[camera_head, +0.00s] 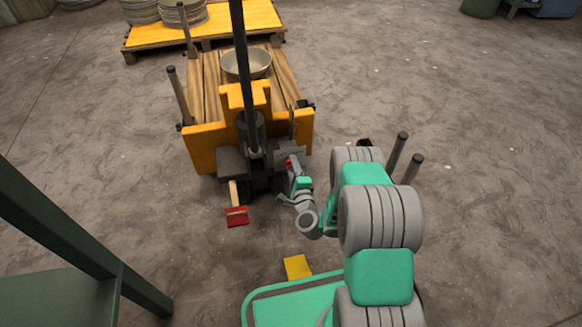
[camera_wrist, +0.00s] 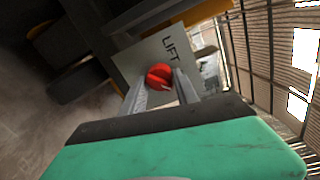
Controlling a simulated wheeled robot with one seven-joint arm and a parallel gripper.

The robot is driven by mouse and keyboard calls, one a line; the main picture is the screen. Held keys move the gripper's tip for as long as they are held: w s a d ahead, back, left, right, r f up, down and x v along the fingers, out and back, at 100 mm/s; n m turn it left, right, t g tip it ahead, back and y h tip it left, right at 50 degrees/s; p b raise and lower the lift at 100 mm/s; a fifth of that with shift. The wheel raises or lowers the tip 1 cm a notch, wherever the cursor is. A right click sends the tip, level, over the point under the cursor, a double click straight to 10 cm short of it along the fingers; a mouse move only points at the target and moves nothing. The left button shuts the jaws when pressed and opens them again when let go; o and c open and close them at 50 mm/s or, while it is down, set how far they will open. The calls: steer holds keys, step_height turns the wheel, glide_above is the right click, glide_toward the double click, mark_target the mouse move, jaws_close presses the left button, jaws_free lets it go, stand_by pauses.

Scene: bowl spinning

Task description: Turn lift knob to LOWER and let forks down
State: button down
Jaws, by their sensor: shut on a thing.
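The red lift knob (camera_wrist: 160,77) sits on a pale plate (camera_wrist: 150,53) marked LIFT in the wrist view. It also shows as a small red spot in the head view (camera_head: 289,163). My gripper (camera_wrist: 162,88) is shut on the knob, with a finger at each side. In the head view my gripper (camera_head: 291,172) reaches the right side of the yellow pallet truck (camera_head: 205,148). The truck's forks are hidden under a wooden pallet (camera_head: 205,80). I cannot read which setting the knob points to.
A metal bowl (camera_head: 246,64) stands on the wooden pallet. A red pedal (camera_head: 237,216) sticks out low at the truck's front. A dark handle bar (camera_head: 240,45) rises from the truck. A green table frame (camera_head: 85,255) is at lower left.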

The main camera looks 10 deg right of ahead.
steer(key=shift+w+r, duration=0.2)
steer(key=shift+r, duration=0.05)
steer(key=c, duration=0.9)
jaws_free()
steer(key=shift+s+a+f, duration=0.1)
steer(key=shift+c, duration=0.2)
steer(key=shift+s, duration=0.1)
steer(key=s+p, duration=0.1)
steer(key=s, duration=0.6)
steer(key=shift+s+r, duration=0.25)
steer(key=shift+s, duration=0.1)
